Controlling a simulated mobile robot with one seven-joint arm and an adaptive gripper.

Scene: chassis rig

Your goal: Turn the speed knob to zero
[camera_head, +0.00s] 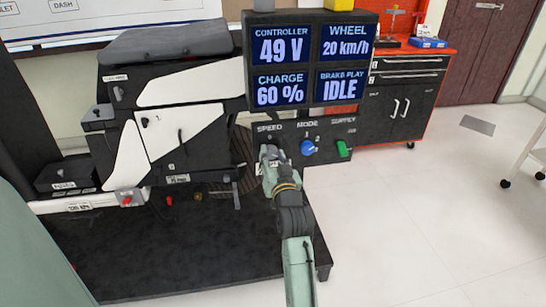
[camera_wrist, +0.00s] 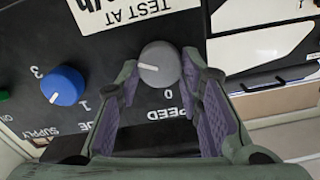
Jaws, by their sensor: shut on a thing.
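The grey speed knob (camera_wrist: 160,65) sits on the black control panel (camera_wrist: 30,35) in the wrist view, which is upside down. Its white pointer line points to the picture's left, and the 0 mark lies below it. My gripper (camera_wrist: 162,78) has one purple-padded finger on each side of the knob and is shut on it. The display (camera_head: 313,60) above reads controller 49 V, wheel 20 km/h, charge 60 %, brake play idle.
The blue mode knob (camera_head: 307,148) is just right of my gripper, and the green supply switch (camera_head: 342,149) is farther right. A black and white machine (camera_head: 170,120) stands left on a dark platform (camera_head: 200,255).

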